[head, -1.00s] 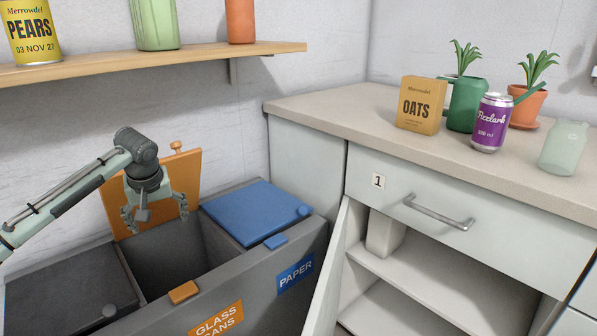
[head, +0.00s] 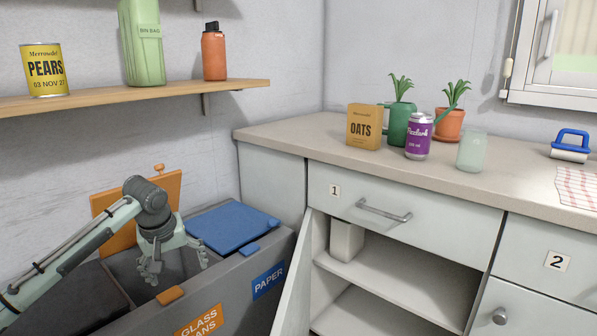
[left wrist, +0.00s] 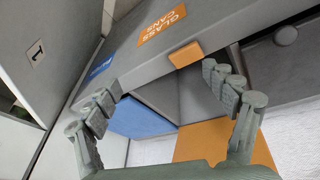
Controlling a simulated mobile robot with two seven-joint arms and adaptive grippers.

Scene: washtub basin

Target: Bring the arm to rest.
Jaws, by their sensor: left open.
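My left gripper (head: 175,272) is open and empty over the middle compartment of the grey recycling bin (head: 225,296). Its arm comes in from the left. In the left wrist view its two fingers (left wrist: 165,90) are spread apart with nothing between them, above the open compartment. The orange lid (head: 140,203) of that compartment stands raised at the back, and it also shows in the left wrist view (left wrist: 205,143). My right gripper is not in view.
The blue PAPER lid (head: 225,228) is shut. A cupboard door (head: 297,275) stands open beside the bin. The counter holds an oats box (head: 364,127), a purple can (head: 419,136), a glass jar (head: 471,150) and plants. A shelf (head: 140,95) hangs above.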

